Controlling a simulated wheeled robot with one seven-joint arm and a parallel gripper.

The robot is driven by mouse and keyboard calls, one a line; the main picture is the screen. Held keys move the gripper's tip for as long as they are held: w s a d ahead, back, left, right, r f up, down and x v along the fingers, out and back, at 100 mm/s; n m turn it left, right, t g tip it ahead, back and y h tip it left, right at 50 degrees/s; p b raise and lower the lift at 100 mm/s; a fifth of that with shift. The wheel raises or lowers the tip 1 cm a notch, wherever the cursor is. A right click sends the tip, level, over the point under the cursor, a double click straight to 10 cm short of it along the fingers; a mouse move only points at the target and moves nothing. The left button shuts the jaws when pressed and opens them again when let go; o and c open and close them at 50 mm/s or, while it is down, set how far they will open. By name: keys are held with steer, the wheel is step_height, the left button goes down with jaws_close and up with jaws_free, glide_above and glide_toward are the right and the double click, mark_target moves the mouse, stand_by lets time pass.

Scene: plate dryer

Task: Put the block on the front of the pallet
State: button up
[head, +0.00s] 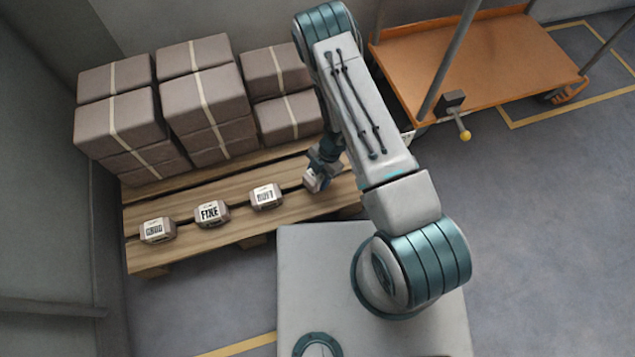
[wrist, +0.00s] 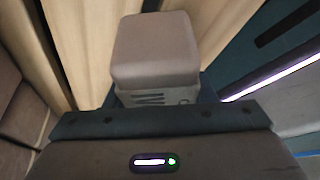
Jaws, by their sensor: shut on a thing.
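A small grey-brown block (wrist: 155,50) is between the jaws of my gripper (wrist: 158,100) in the wrist view. In the head view my gripper (head: 318,178) is over the right part of the wooden pallet's (head: 235,232) front strip, shut on the block (head: 313,181), whose pale side shows. My arm hides part of the pallet's right end. I cannot tell whether the block touches the planks. Three similar blocks stand in a row to its left on the front: one at the far left (head: 157,230), one in the middle (head: 211,213) and one nearer (head: 266,196).
Stacks of large strapped boxes (head: 205,95) fill the back of the pallet. A grey wall (head: 40,180) stands to the left. An orange cart (head: 480,60) with grey posts is at the upper right. Open floor (head: 540,200) lies to the right.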

steer(key=shift+f+b, duration=1)
steer(key=shift+f, duration=0.95)
steer(key=shift+f, duration=0.1)
steer(key=o, duration=1.4)
steer(key=shift+o, duration=0.2)
